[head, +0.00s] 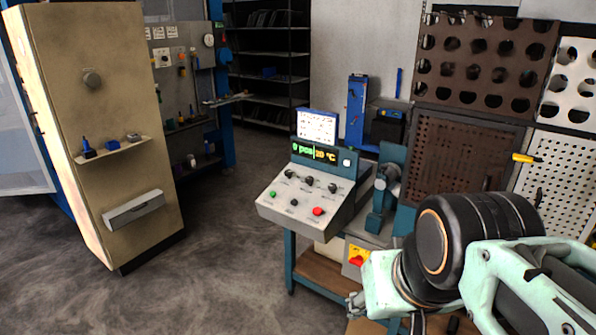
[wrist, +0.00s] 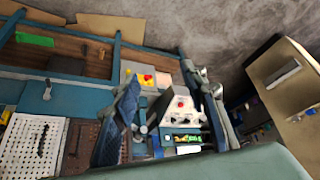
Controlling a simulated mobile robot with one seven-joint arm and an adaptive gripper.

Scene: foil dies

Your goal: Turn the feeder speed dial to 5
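The control panel (head: 300,222) is a light grey sloped console on a blue-framed bench in the head view. Its upper row holds dark dials: a left one (head: 288,173), a middle one (head: 309,181) and a right one (head: 332,188). Their labels and settings are too small to read, so I cannot tell which is the feeder speed dial. In the wrist view the console (wrist: 178,118) appears upside down, beyond and between the fingers of my gripper (wrist: 170,98). The fingers are spread, with nothing held. In the head view my arm fills the lower right, apart from the dials.
The panel has a green button (head: 273,194), a red button (head: 317,211) and a lit display (head: 320,154) reading "0 pcs" and "20 °C". A machine with a grey cylinder (head: 388,176) stands right of it. A beige cabinet (head: 105,75) stands left; open floor lies between.

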